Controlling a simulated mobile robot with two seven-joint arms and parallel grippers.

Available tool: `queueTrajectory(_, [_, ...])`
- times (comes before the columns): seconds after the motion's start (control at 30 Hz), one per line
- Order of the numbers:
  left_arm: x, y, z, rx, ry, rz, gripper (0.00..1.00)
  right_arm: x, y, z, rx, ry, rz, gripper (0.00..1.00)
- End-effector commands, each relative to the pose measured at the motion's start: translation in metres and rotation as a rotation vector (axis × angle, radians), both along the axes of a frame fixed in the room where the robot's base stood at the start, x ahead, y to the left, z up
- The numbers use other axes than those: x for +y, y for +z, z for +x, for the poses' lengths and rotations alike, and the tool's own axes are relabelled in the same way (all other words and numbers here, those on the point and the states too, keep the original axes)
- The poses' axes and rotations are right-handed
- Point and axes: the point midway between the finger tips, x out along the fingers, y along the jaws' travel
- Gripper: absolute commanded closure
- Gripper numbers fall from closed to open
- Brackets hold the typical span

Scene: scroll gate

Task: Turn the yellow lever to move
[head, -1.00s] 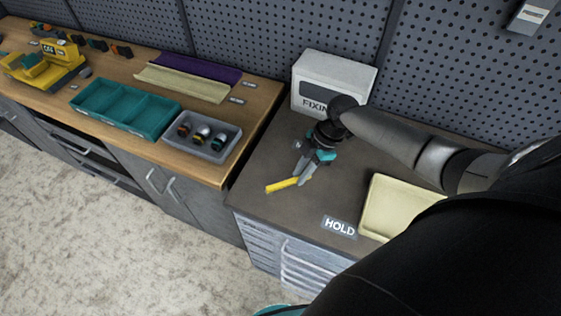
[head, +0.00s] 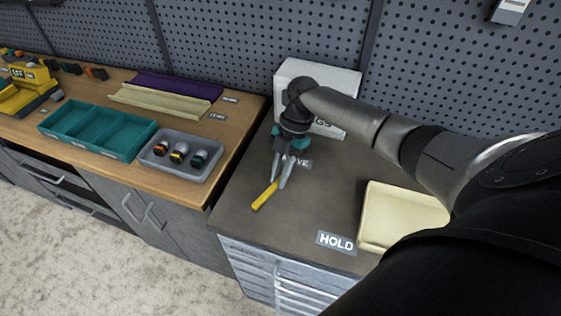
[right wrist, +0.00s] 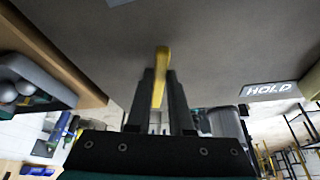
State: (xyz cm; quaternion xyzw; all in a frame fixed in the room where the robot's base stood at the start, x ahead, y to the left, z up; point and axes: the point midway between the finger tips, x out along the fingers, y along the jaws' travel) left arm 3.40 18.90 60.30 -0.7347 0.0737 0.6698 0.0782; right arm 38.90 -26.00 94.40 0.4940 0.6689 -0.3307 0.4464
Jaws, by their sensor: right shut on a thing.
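The yellow lever (head: 264,197) is on the dark grey worktop, its free end pointing down and left in the head view. My right gripper (head: 278,184) is shut on it, and its two fingers lie on either side of the lever. In the right wrist view the lever (right wrist: 161,65) shows between the fingers (right wrist: 160,80) and sticks out past their tips. The lever's pivot is hidden. A label ending in "VE" (head: 304,163) is partly hidden beside the gripper. A "HOLD" label (head: 336,242) lies near the worktop's front edge. My left gripper is not in view.
A white box (head: 345,84) stands behind my right arm, against the pegboard. A cream tray (head: 400,213) is at the right. On the wooden bench at the left are a teal divided tray (head: 97,131) and a grey tray (head: 181,156) with small parts.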

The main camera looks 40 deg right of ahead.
Motion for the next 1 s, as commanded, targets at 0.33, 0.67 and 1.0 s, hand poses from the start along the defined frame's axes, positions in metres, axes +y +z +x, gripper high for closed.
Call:
queueTrajectory(0.33, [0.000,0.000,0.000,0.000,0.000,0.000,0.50,0.001,0.000,0.000,-0.003,0.005,0.000,0.74])
queueTrajectory(0.67, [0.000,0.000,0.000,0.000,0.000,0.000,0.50,0.000,0.000,0.000,-0.002,0.002,0.000,0.50])
queueTrajectory(1.0, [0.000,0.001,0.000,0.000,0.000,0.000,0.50,-0.007,0.019,0.004,-0.006,0.000,0.000,0.50])
